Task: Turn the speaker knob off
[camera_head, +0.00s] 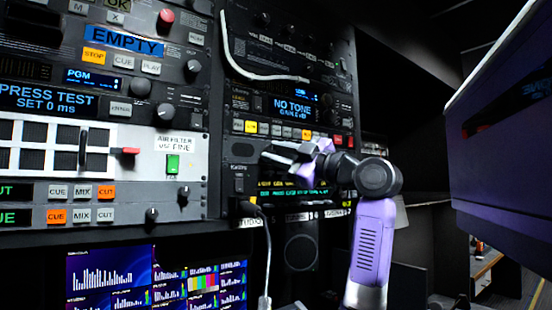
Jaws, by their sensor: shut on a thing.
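My gripper (272,153) is at the right-hand equipment rack, just below the row of coloured buttons. Its fingers point left and are shut on what seems to be the speaker knob, which the fingers hide. I cannot read a label for it or see which way it is turned. The panel (239,150) around the fingertips is dark. A green-lit text display (280,192) lies just under the gripper, partly covered by it. A round speaker (301,252) is lower in the rack.
The "NO TONE" display (292,107) and lit buttons sit just above my gripper. A white cable (240,68) loops above; another cable (267,255) hangs below. The left rack has knobs and a white panel (140,140). A purple-grey monitor (505,130) stands at right.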

